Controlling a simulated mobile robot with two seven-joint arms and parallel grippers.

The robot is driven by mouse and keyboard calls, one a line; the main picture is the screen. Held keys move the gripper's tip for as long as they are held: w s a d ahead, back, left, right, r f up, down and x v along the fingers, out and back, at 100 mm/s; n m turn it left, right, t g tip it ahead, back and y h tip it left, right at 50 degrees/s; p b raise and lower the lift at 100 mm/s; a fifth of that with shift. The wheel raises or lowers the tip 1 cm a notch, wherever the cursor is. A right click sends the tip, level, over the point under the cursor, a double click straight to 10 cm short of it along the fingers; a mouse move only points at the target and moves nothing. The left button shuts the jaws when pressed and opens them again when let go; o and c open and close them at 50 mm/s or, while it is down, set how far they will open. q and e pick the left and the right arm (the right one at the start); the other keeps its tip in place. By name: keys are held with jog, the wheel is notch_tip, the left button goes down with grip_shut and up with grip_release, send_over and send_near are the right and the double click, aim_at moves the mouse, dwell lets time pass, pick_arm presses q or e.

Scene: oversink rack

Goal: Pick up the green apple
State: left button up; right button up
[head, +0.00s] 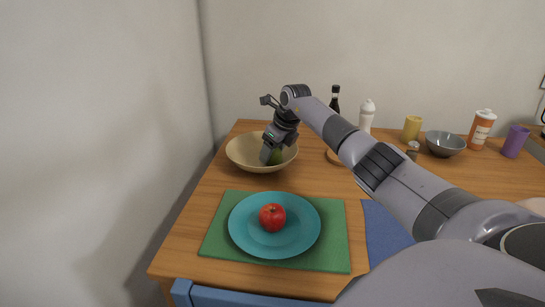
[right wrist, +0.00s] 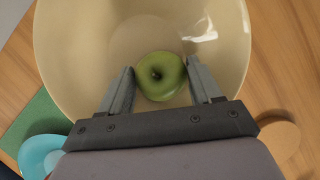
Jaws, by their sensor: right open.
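The green apple (right wrist: 160,75) lies in the cream bowl (right wrist: 70,50), near the bowl's lower part in the right wrist view. In the head view the apple (head: 277,158) shows partly behind my right gripper (head: 268,156). The bowl (head: 240,150) stands at the back left of the wooden table. My right gripper reaches down into the bowl. In the right wrist view its two fingers (right wrist: 160,84) are open, one on each side of the apple. I cannot tell whether either finger touches it. My left gripper is not in view.
A red apple (head: 272,217) sits on a teal plate (head: 245,240) on a green mat (head: 336,240) in front of the bowl. Bottles, a yellow cup (head: 412,128), a grey bowl (head: 445,144) and a purple cup (head: 515,141) stand along the back right.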

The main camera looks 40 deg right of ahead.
jog(key=shift+s+f, duration=0.1)
jog(key=shift+f, duration=0.15)
jog(key=shift+f, duration=0.1)
jog(key=c, duration=0.7)
